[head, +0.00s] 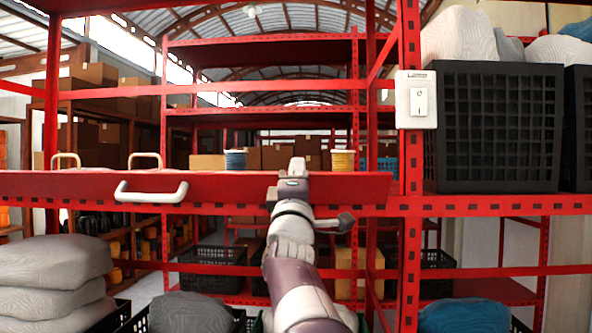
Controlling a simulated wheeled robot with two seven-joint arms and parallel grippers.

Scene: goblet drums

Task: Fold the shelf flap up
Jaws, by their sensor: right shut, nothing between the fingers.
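The shelf flap (230,188) is a long red panel across the front of the middle shelf bay, with a white bar handle (150,192) at its left part. The panel's face is toward me; its exact tilt is hard to judge. My right gripper (297,164) is at the flap's right part, its tip overlapping the panel's upper edge in the picture. It is shut and holds nothing. I cannot tell whether it touches the panel. My arm hides part of the panel and the rack below. My left gripper is not in view.
Behind the flap stand a blue-and-white drum (235,159) and a yellow-and-white drum (342,160), with two beige handles at left. A red post carries a white switch box (416,99). A black crate (494,127) stands right. Grey sacks (52,262) lie lower left.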

